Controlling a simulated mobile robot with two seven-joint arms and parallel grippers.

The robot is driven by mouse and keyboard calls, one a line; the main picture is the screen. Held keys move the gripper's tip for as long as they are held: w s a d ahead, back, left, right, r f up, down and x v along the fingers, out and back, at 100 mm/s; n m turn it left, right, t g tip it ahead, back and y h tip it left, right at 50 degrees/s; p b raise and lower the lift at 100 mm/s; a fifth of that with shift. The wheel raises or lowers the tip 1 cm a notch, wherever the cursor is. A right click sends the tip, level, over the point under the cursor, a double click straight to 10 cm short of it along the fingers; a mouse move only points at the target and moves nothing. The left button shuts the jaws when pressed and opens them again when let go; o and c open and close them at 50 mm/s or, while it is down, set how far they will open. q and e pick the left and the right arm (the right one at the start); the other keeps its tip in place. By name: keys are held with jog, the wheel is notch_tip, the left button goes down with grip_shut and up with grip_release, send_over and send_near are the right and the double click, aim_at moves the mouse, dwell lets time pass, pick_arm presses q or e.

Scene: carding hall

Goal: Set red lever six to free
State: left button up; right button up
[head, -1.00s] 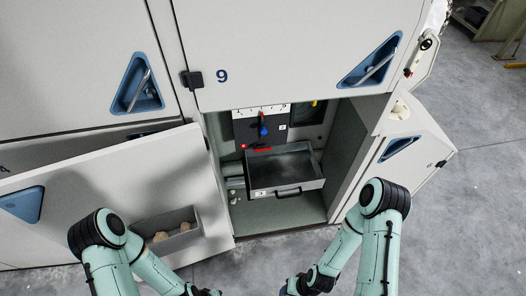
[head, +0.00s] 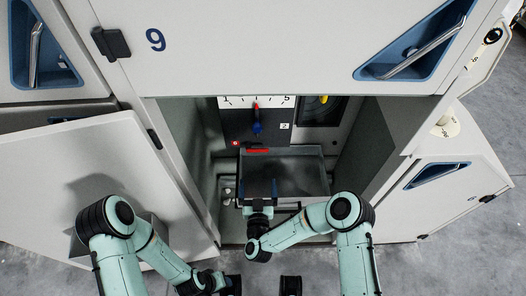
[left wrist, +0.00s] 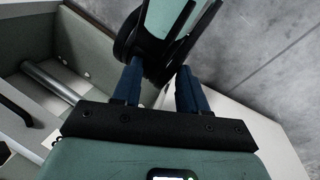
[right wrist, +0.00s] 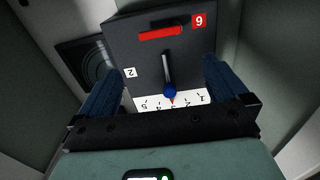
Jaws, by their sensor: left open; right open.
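Red lever six (right wrist: 160,31) is a red bar lying nearly level on a dark panel, beside a red tag marked 6 (right wrist: 200,21); that view is upside down. In the head view the red lever (head: 257,150) shows just above the open drawer. No free mark is readable. My right gripper (head: 257,187) is open and empty over the drawer; in the right wrist view its fingers (right wrist: 160,78) point at the panel, apart from the lever. My left gripper (left wrist: 160,82) is open and empty outside the cabinet, with my other arm close beyond its fingers.
A blue-knobbed lever (head: 257,128) with a numbered scale (head: 275,101) sits near the red one. The grey drawer (head: 312,176) sticks out below. An open door (head: 110,165) stands left, cabinet walls flank the opening, and panel 9 (head: 210,55) hangs above.

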aim_at(257, 150)
jog(key=w+b, duration=0.2)
jog(key=w, duration=1)
jog(key=shift+w+b, duration=0.1)
jog(key=shift+b, duration=0.2)
jog(key=shift+w+r, duration=0.1)
jog(key=shift+w, duration=0.4)
pick_arm(q)
jog(key=w+a+f+t, duration=0.1)
jog(key=w+a+f, duration=0.1)
jog(key=w+f, duration=0.1)
jog(key=shift+w+a+f+y, duration=0.2)
jog(key=shift+w+y, duration=0.1)
jog(key=shift+w, duration=0.45)
